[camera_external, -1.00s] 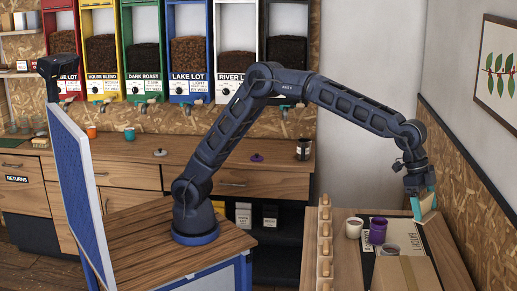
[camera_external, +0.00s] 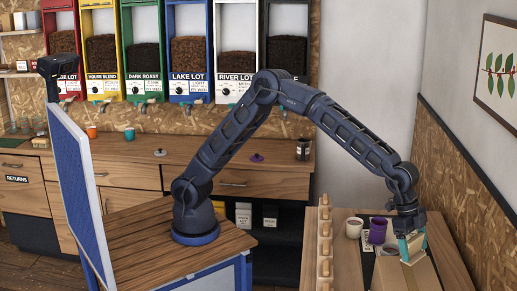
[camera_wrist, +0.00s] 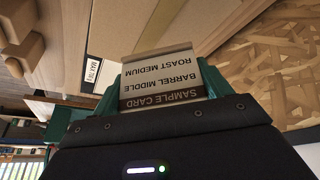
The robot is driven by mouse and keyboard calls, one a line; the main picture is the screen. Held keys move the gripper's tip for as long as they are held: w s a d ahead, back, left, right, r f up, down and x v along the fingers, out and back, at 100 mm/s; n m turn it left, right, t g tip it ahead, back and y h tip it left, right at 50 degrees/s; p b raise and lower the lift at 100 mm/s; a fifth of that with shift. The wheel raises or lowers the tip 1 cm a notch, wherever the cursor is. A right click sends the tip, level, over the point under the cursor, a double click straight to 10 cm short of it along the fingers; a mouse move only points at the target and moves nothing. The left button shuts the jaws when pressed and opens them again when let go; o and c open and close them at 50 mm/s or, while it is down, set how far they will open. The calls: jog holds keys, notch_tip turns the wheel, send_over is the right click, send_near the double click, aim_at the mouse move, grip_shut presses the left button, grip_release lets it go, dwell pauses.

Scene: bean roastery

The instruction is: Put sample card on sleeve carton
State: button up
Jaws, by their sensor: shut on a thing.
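My gripper (camera_external: 411,242) is shut on the sample card (camera_wrist: 160,83), its teal fingers on either side of it. In the wrist view the pale card has a dark band with its printed name, and its text reads upside down. The sleeve carton, a brown cardboard box (camera_external: 405,277), stands on the right-hand table. In the external view the gripper points down at the far part of the carton's top, with the card's lower edge close to it. I cannot tell whether card and carton touch.
A white cup (camera_external: 354,228) and a purple cup (camera_external: 378,230) stand left of the gripper. A wooden rack with several pegs (camera_external: 325,245) runs along the table's left edge. A chipboard wall panel (camera_external: 440,170) is close on the right.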

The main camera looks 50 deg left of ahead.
jog(key=shift+f, duration=3.1)
jog(key=shift+f, duration=0.15)
jog(key=o, duration=1)
jog(key=v, duration=1.2)
